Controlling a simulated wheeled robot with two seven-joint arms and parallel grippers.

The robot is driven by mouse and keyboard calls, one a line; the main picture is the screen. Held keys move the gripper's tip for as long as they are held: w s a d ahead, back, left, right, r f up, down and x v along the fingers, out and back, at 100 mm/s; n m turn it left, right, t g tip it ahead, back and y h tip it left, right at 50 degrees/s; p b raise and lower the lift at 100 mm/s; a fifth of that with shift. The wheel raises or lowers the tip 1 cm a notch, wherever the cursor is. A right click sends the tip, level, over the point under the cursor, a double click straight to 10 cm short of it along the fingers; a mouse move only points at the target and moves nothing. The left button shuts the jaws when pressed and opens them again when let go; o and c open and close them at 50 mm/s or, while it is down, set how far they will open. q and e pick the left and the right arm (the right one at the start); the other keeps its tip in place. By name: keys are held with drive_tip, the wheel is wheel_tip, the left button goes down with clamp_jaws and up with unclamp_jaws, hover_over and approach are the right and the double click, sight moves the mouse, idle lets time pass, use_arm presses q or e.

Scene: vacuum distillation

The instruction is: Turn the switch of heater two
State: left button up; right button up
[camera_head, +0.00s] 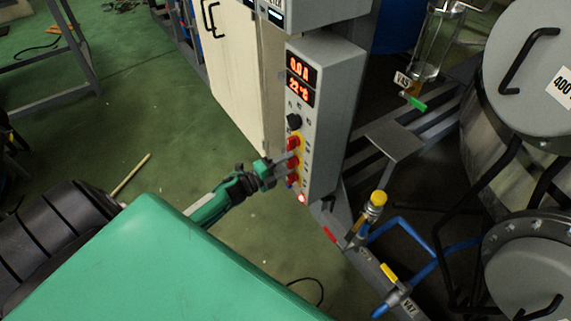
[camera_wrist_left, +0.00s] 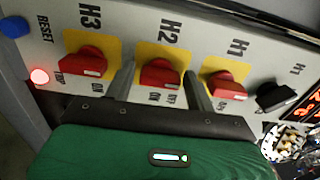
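The control box (camera_head: 334,95) has a column of red rotary switches on yellow plates. The left wrist view labels them H3 (camera_wrist_left: 86,62), H2 (camera_wrist_left: 161,74) and H1 (camera_wrist_left: 226,86). The H2 switch is heater two's; it also shows in the head view (camera_head: 293,162). My left gripper (camera_head: 286,167) is at the panel front. In the left wrist view its two fingers (camera_wrist_left: 160,88) stand apart, one on each side of the H2 switch, with small visible gaps. Contact with the panel cannot be told. My right gripper is not in view.
A black knob (camera_head: 293,121) sits above the red switches, below lit displays (camera_head: 300,78). A lit red button (camera_wrist_left: 40,76) and blue RESET button (camera_wrist_left: 15,27) lie beyond H3. Valves and blue pipes (camera_head: 410,235) stand right of the box. Green floor (camera_head: 150,100) is open to the left.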

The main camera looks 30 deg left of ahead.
use_arm(q)
drive_tip(key=shift+o, duration=0.7)
drive_tip(key=v, duration=1.4)
drive_tip(key=shift+p, duration=0.35)
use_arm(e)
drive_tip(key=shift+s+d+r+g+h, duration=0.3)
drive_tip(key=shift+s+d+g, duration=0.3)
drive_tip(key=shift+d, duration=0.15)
use_arm(q)
drive_tip(key=shift+w, duration=0.1)
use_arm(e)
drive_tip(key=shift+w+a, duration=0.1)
